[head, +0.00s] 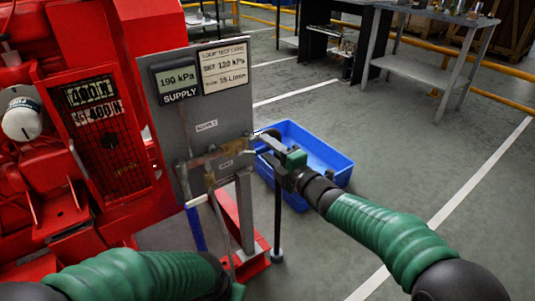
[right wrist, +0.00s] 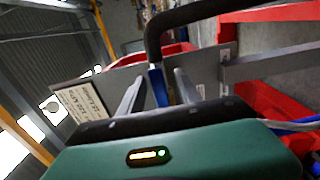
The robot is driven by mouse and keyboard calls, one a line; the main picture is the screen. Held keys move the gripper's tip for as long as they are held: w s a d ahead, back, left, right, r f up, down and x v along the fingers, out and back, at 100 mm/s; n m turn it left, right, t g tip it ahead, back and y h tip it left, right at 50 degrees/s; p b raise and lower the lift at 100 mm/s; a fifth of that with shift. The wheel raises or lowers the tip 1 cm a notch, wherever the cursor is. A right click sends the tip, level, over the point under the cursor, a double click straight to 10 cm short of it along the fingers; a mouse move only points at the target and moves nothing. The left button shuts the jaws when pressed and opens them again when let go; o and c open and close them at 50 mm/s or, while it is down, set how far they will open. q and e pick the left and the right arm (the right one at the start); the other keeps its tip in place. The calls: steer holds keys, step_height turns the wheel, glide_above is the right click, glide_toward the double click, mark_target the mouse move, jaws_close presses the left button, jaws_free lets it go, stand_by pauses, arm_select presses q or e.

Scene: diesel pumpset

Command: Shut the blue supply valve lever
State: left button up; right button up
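A grey panel (head: 222,100) carries a supply gauge (head: 178,82) reading 190 kPa and a test card (head: 223,67) with a 120 kPa set value. Brass valve fittings and pipe (head: 232,146) run across its lower part. My right gripper (head: 262,143) is at the panel's right edge, beside the fittings. In the right wrist view its two fingers (right wrist: 157,92) stand apart, with a narrow blue piece (right wrist: 158,86), probably the supply lever, between them. Contact cannot be told. In the head view the lever is not clearly visible. Only the green end of my left gripper (head: 237,291) shows at the bottom edge.
Red machinery (head: 100,130) fills the left side. A blue bin (head: 318,143) stands on the floor behind my right gripper. A red base (head: 252,265) and posts support the panel. A grey workbench (head: 430,72) is at the back; the floor at right is clear.

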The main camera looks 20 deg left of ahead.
steer(key=shift+w+a, duration=0.2)
steer(key=shift+a, duration=0.15)
jaws_close()
steer(key=shift+f, duration=0.2)
stand_by(1.1)
